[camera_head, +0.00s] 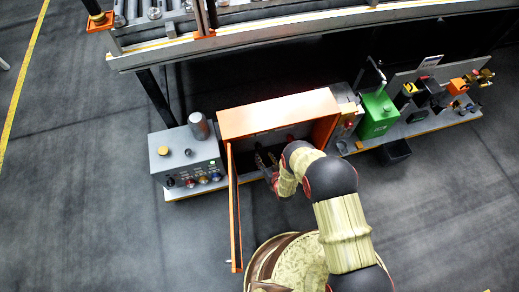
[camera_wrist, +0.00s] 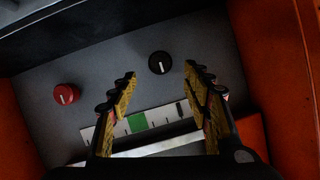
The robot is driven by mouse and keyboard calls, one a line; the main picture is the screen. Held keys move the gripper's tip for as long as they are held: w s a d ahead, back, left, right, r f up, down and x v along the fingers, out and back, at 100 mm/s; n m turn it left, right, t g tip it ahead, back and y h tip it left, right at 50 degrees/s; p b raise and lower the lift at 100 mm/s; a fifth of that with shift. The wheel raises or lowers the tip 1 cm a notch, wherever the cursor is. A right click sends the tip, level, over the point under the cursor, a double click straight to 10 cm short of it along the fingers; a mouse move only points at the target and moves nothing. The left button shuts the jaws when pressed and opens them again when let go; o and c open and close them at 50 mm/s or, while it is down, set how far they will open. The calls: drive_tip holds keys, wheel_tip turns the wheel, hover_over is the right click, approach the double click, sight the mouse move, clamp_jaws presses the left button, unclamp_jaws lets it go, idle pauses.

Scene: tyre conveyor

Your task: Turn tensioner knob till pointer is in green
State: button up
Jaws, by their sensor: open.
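A black knob (camera_wrist: 159,62) with a white mark sits on a grey panel (camera_wrist: 110,70) in the wrist view, between and just beyond my fingertips. A red knob (camera_wrist: 66,94) with a white mark is to its left; no label tells which is the tensioner. Below lies a white scale (camera_wrist: 161,115) with a green zone (camera_wrist: 137,122). A dark pointer-like mark (camera_wrist: 181,109) stands right of the green, outside it. My gripper (camera_wrist: 160,74) is open and empty, its fingers either side of the black knob's line. In the head view my gripper (camera_head: 266,160) reaches into the orange box.
The orange box (camera_head: 275,113) has its door (camera_head: 235,215) swung open on the left. A grey control box (camera_head: 187,157) stands left of it, a green container (camera_head: 377,115) right. Orange walls (camera_wrist: 275,50) flank the panel closely.

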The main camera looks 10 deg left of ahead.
sight(259, 148)
drive_tip(key=b+x, duration=0.3)
drive_tip(key=x, duration=0.4)
drive_tip(key=shift+w+a, duration=0.2)
drive_tip(key=shift+w, duration=0.1)
drive_tip(key=c, duration=0.4)
drive_tip(key=c, duration=0.7)
drive_tip(key=shift+c, duration=0.3)
